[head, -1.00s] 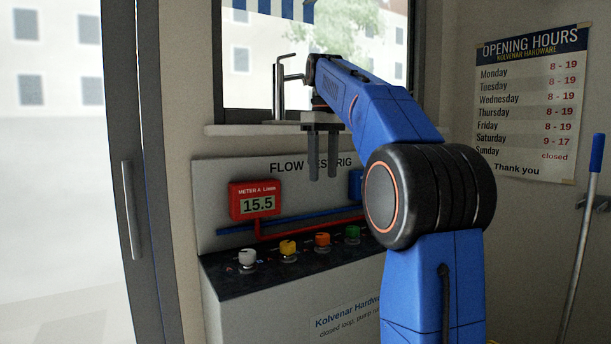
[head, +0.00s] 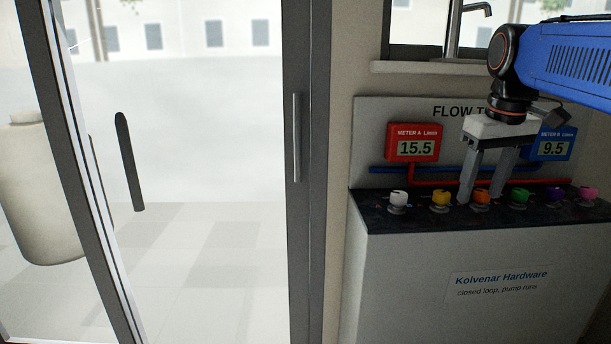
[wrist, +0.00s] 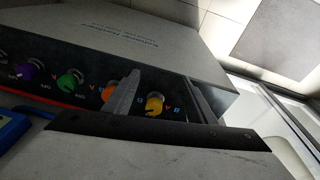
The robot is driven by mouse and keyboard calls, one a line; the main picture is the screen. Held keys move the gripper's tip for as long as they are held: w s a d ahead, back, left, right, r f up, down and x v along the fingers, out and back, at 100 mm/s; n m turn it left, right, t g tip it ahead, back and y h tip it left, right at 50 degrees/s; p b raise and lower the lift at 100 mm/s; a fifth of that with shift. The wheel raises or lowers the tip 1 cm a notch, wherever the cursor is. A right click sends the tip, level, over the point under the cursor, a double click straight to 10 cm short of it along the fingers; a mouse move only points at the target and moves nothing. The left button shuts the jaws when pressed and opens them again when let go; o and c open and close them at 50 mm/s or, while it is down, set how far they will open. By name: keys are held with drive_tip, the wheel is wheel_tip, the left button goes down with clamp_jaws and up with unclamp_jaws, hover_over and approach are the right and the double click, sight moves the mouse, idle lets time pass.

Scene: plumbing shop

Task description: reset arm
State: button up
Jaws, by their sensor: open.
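My gripper (head: 482,187) hangs pointing down in front of the flow test rig panel (head: 365,150) in the head view. Its two grey fingers are apart with nothing between them. The fingertips overlap the orange knob (head: 480,196) in the picture; I cannot tell whether they touch it. In the wrist view the fingers (wrist: 165,100) stand on either side of the yellow knob (wrist: 154,104), with the orange knob (wrist: 109,93) beside one finger. My blue arm reaches in from the right.
The rig's dark ledge (head: 420,222) carries several coloured knobs, including white (head: 398,197) and green (head: 519,196). Red meter A (head: 413,147) reads 15.5 and blue meter B (head: 552,149) reads 9.5. A tap (head: 455,28) stands above. A glass door (head: 220,150) fills the left.

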drive_tip(key=s+a+f+m+t, duration=0.1)
drive_tip(key=s+a+f, duration=0.2)
drive_tip(key=s+f, duration=0.5)
drive_tip(key=s+a+f+m+t, duration=0.1)
drive_tip(key=s+a+f, duration=0.2)
drive_tip(key=s+f, duration=0.6)
wheel_tip(320, 180, down, 8)
drive_tip(key=shift+s+f+t, duration=0.15)
drive_tip(key=shift+s+t, duration=0.1)
drive_tip(key=shift+t, duration=0.05)
drive_tip(key=shift+a, duration=0.1)
idle(0.7)
